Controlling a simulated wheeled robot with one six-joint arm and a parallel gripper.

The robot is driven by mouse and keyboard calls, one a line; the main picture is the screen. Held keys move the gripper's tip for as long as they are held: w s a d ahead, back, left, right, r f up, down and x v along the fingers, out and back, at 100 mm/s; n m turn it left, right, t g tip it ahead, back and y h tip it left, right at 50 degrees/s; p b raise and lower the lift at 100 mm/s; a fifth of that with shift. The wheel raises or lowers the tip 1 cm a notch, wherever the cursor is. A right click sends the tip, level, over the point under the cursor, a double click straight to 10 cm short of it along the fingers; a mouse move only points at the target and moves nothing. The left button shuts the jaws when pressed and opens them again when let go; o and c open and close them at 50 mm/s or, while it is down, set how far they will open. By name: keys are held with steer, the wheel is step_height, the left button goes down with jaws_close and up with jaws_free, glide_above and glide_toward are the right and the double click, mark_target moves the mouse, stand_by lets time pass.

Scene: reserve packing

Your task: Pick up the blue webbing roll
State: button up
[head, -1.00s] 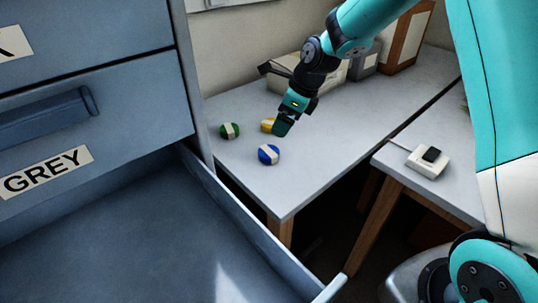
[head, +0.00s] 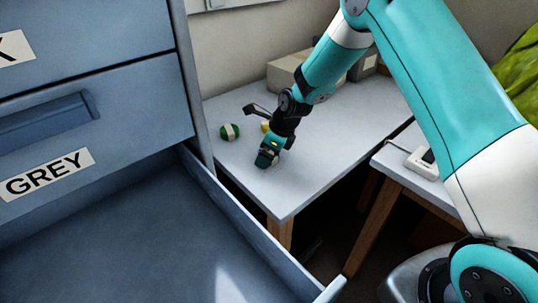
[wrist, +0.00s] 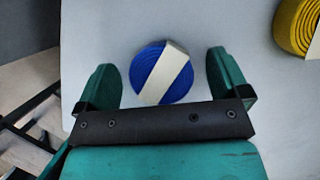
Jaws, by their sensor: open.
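The blue webbing roll (wrist: 150,78), with a pale band across it, lies on the grey table in the wrist view. It sits between the two fingers of my gripper (wrist: 164,80), with clear gaps on both sides. My gripper is open and points down over the roll. In the head view my gripper (head: 267,160) hides the blue roll. A yellow roll (wrist: 295,25) shows at the upper right of the wrist view. A green roll (head: 229,132) lies to the left of my gripper in the head view.
An open drawer (head: 262,232) of the cabinet marked GREY stands left of the table (head: 310,178). A pale box (head: 288,74) stands at the table's back. A second table with a white device (head: 421,162) is at the right, across a gap.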

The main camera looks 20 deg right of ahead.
steer(key=c, duration=1)
steer(key=shift+r, duration=0.1)
